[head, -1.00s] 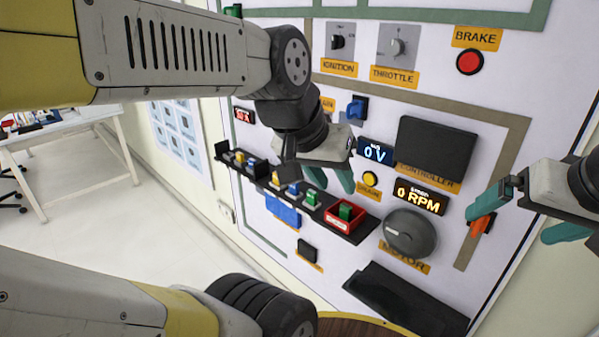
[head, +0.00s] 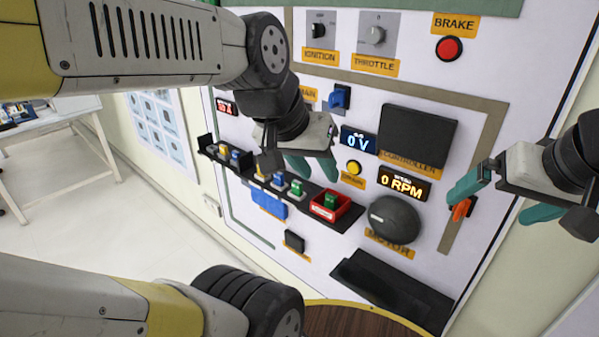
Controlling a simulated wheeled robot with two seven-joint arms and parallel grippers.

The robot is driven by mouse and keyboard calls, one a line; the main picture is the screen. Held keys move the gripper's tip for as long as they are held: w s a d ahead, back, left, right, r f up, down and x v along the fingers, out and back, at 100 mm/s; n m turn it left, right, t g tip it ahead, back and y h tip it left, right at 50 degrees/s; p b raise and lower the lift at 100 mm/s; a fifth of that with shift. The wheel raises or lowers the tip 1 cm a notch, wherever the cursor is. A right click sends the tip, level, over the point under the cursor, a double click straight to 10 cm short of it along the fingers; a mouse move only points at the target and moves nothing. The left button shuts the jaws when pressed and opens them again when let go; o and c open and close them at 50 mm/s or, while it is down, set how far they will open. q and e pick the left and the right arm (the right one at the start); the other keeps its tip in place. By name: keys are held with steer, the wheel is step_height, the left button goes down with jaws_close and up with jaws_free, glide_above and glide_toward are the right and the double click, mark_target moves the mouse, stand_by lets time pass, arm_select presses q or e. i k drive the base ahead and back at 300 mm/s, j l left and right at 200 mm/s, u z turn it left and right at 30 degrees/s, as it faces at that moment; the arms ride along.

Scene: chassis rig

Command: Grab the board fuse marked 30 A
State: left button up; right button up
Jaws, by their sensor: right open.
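A black shelf (head: 345,221) on the panel carries several small fuses: a blue one (head: 278,180), a green one (head: 296,188) and, inside a red tray (head: 345,212), another green one (head: 330,200). More small yellow and blue ones (head: 235,156) sit at the shelf's left end. Their markings are too small to read, so I cannot tell which is 30 A. My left gripper (head: 312,166) is just above the shelf's middle, its teal fingers apart and nothing seen between them; it partly hides the shelf. My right gripper (head: 504,202) is open and empty at the panel's right.
The motor (head: 392,220) and controller box (head: 418,138) stand out from the panel right of the shelf. A blue main switch (head: 340,97) is above it. An orange part (head: 461,210) is close to my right gripper. A black ledge (head: 392,290) is below.

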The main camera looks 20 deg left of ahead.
mark_target(297, 186)
steer(key=k+j+u, duration=0.1)
steer(key=j+u, duration=0.15)
steer(key=u, duration=0.15)
steer(key=k+j+u, duration=0.1)
steer(key=j+u, duration=0.15)
steer(key=u, duration=0.2)
